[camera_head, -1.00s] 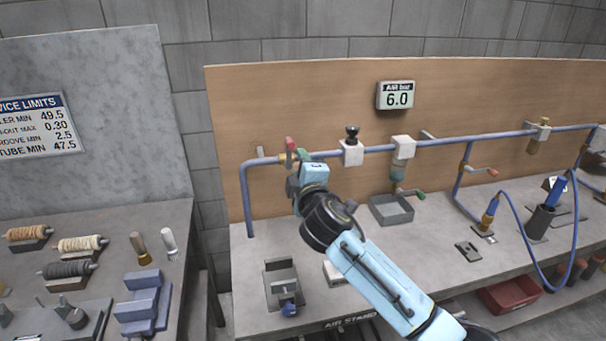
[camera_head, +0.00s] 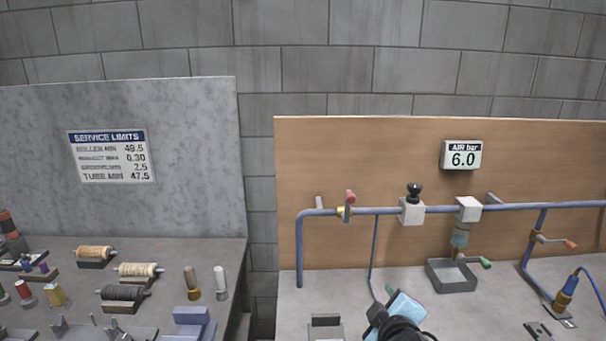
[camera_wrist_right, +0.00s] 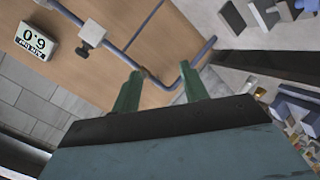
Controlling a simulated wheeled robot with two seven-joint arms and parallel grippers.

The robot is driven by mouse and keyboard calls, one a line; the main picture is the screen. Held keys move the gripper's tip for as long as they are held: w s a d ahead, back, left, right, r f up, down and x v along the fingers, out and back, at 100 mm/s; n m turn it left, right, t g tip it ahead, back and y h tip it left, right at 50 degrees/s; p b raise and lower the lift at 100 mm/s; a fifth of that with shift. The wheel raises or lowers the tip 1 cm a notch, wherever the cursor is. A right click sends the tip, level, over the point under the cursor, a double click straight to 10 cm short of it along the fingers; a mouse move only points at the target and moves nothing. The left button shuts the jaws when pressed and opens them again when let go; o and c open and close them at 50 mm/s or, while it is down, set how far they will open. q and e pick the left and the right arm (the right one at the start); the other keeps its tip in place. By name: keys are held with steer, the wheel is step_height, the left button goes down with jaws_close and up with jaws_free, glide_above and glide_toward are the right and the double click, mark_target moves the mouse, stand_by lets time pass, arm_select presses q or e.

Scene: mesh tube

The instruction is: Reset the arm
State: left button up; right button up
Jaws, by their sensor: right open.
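My right gripper (camera_head: 402,306) shows at the bottom of the head view as a light blue body with a dark wrist joint, above the bench on the right. Its fingertips are hard to make out there. In the right wrist view its two green fingers (camera_wrist_right: 161,84) stand apart with nothing between them. The blue air pipe (camera_head: 385,211) runs along the wooden board behind it, with a red-handled valve (camera_head: 349,204) up and to the left of the gripper. The gripper is apart from this valve. My left gripper is in neither current view.
The air gauge (camera_head: 462,155) reads 6.0. A grey tray (camera_head: 452,286) stands on the bench to the right of my gripper. The left bench holds several rollers (camera_head: 138,270) and a blue block (camera_head: 194,322). A gap separates the benches.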

steer(key=s+d+f+m+g+y, duration=0.1)
steer(key=s+f+m+g, duration=0.25)
steer(key=s, duration=0.65)
steer(key=s+d+f+m+g, duration=0.2)
steer(key=s+f+g, duration=0.15)
steer(key=s, duration=0.65)
steer(key=s+d+f+m+g+y, duration=0.1)
steer(key=s+f+m+g, duration=0.3)
steer(key=s, duration=0.7)
step_height(320, 180, down, 33)
steer(key=s+n+b, duration=0.2)
steer(key=b, duration=0.5)
steer(key=s+d+f+g+b, duration=0.1)
steer(key=s+d+f+b, duration=0.2)
steer(key=s+f, duration=1.2)
step_height(320, 180, down, 4)
steer(key=shift+s+f+g+h+b, duration=0.15)
steer(key=shift+s+g+h+b, duration=0.15)
steer(key=shift+b, duration=0.55)
